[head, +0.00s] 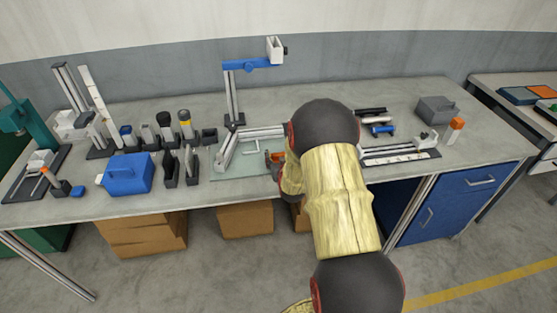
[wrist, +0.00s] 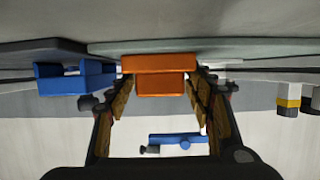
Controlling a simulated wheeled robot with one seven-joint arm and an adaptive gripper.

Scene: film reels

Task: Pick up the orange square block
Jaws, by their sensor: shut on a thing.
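The orange square block (wrist: 160,64) shows in the wrist view, where the scene appears upside down. It sits between the two fingers of my gripper (wrist: 160,84), which is shut on it. The block looks close to the pale mat; I cannot tell whether it still touches the surface. In the head view only a small orange patch of the block (head: 276,156) shows beside my gripper, on the pale glassy mat (head: 228,168). My arm hides most of the gripper and block there.
A blue box (head: 126,174) and several dark holders stand left on the grey workbench (head: 330,90). A stand with a blue arm (head: 255,64) rises behind the gripper. Rails and small tools (head: 378,125) lie to the right. A grey block (head: 436,108) stands further right.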

